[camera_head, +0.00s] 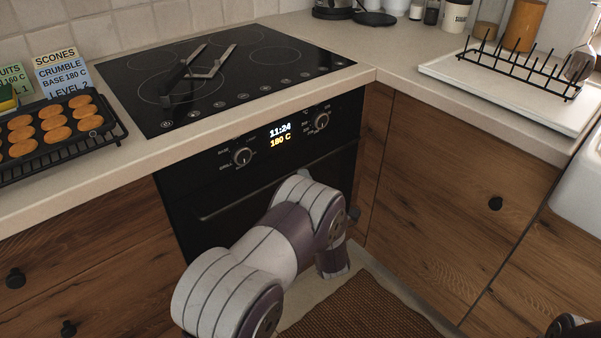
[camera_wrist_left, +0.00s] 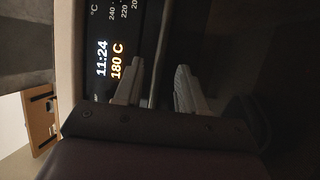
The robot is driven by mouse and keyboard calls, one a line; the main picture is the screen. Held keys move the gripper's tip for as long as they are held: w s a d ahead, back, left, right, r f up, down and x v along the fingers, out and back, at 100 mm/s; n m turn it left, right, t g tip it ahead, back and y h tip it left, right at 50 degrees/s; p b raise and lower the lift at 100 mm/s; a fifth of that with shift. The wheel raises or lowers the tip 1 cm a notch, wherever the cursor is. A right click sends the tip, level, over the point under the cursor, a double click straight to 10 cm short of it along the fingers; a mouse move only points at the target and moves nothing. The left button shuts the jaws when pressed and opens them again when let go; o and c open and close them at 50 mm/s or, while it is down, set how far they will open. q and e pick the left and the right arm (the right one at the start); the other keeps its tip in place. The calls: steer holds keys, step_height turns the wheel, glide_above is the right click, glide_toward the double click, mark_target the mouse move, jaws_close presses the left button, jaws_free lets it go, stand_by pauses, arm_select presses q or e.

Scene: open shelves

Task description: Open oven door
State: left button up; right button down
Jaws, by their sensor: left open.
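The black oven (camera_head: 265,150) is built in under the counter, and its display reads 11:24 and 180 C. Its door looks shut. The door's long bar handle (camera_head: 235,204) runs across the top of the door, partly hidden behind my left arm. In the left wrist view, my left gripper (camera_wrist_left: 160,70) is open, with one pale finger on each side of the handle (camera_wrist_left: 159,55). I cannot tell whether either finger touches it. In the head view my arm hides this gripper. My right gripper is not in view.
A black hob (camera_head: 270,58) with tongs (camera_head: 200,72) lies above the oven. A rack of round baked goods (camera_head: 55,135) sits at left on the counter. Wooden cabinets (camera_head: 430,170) meet the oven at right. A brown mat (camera_head: 365,308) lies on the floor.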

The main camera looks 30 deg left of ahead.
arm_select(q)
steer(key=x, duration=0.5)
steer(key=shift+c, duration=0.3)
